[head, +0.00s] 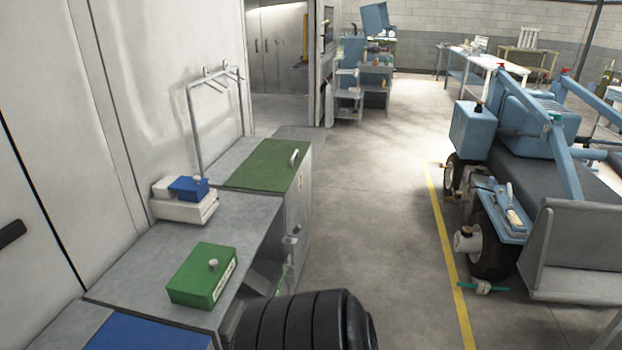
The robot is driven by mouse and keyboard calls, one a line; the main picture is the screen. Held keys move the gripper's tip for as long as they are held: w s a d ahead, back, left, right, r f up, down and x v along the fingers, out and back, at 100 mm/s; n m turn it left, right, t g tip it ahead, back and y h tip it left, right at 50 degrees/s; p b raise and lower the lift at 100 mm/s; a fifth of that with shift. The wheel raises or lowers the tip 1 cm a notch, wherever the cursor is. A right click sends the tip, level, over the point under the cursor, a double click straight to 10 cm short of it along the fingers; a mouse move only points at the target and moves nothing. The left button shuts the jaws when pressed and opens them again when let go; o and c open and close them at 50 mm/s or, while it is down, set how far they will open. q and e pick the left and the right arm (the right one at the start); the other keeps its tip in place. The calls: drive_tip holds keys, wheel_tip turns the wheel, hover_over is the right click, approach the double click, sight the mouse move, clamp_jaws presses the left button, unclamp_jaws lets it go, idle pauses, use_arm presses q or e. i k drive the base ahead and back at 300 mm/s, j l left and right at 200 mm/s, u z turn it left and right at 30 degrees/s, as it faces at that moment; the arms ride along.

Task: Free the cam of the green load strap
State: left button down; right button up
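I cannot clearly make out the green load strap or its cam. A teal-green strip with a pale fitting (482,287) lies at floor level beside the wheel of the blue vehicle, but it is too small to tell whether it is the strap. A thin green strip (285,275) also shows by the near end of the grey cabinet, partly hidden, and I cannot tell what it is. Neither of my grippers is in view.
The blue vehicle (478,125) stands at the right, beyond a yellow floor line (448,245). A bench (225,230) with a green box (203,274) lines the left wall. A black ribbed shape (300,325) blocks the bottom middle. The central floor (370,190) is clear.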

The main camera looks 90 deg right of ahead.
sight(298, 227)
drive_tip(key=z, duration=2.7)
drive_tip(key=i+l+z, duration=0.1)
drive_tip(key=i+l, duration=0.15)
drive_tip(key=i, duration=0.25)
drive_tip(key=i+l+z, duration=0.1)
drive_tip(key=i, duration=0.4)
drive_tip(key=i+l+z, duration=0.1)
drive_tip(key=i+l, duration=0.15)
drive_tip(key=i, duration=0.25)
drive_tip(key=i+l+z, duration=0.1)
drive_tip(key=i, duration=0.4)
